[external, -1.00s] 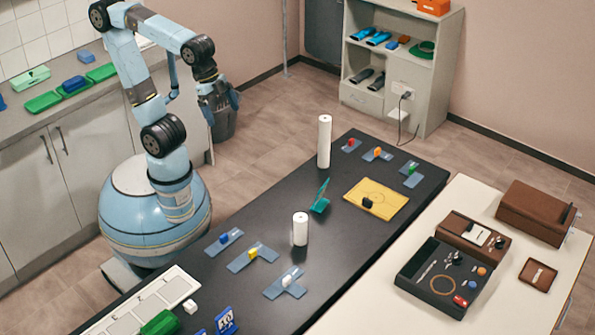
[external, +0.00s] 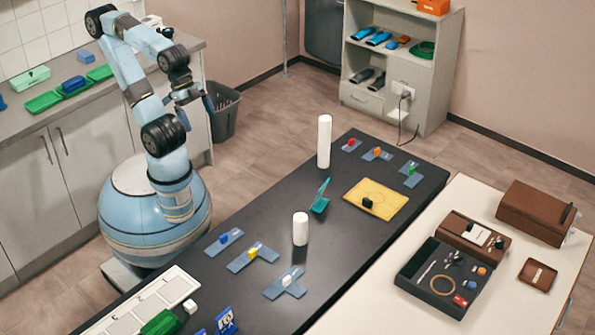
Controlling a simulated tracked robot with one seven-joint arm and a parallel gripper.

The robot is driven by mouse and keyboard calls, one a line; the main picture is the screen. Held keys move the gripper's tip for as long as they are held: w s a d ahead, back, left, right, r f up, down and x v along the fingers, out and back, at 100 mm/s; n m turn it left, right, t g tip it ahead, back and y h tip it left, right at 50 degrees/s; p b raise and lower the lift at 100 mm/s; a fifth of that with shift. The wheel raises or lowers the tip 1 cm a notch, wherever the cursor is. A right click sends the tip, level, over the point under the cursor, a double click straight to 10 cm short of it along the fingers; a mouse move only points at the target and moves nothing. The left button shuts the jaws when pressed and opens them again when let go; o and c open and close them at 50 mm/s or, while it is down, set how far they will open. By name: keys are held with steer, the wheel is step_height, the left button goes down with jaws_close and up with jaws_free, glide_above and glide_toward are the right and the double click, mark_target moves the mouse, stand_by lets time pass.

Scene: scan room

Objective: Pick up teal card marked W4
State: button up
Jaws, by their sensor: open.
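A small upright teal piece (external: 320,197) stands on the black table between two white cylinders; it looks like a card leaning in a stand. I cannot read any W4 mark on it at this size. My gripper (external: 192,98) is open and empty, high at the upper left near the counter, well away from the teal piece. Its fingers are small and partly merge with the dark bin behind.
A tall white cylinder (external: 324,141) and a shorter one (external: 300,229) stand on the black table (external: 345,240) on either side of the teal piece. A yellow board (external: 385,196) lies to its right. Blue pieces with coloured blocks lie around. A pale bench (external: 375,300) adjoins.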

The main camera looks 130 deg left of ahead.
steer(key=w+a+f+m+t, duration=0.1)
steer(key=w+a+f, duration=0.1)
steer(key=w, duration=0.4)
steer(key=w+a+f+m, duration=0.2)
steer(key=w+f, duration=0.1)
steer(key=w, duration=0.3)
steer(key=m+t+y, duration=0.3)
steer(key=m+y, duration=0.1)
steer(key=m, duration=0.3)
glide_toward(320, 194)
step_height(320, 194, up, 5)
steer(key=w+d, duration=0.1)
steer(key=d, duration=0.2)
steer(key=w+a+f+m+t+y, duration=0.25)
steer(key=a+f+m+t, duration=0.4)
steer(key=m, duration=0.75)
steer(key=w+a+f+m+t+h, duration=0.1)
steer(key=w+m+h, duration=0.1)
steer(key=w+m, duration=0.4)
steer(key=shift+a+f+m+h, duration=0.25)
steer(key=shift+a+m+h, duration=0.1)
steer(key=shift+m, duration=1.45)
steer(key=shift+t, duration=0.25)
steer(key=c, duration=1.1)
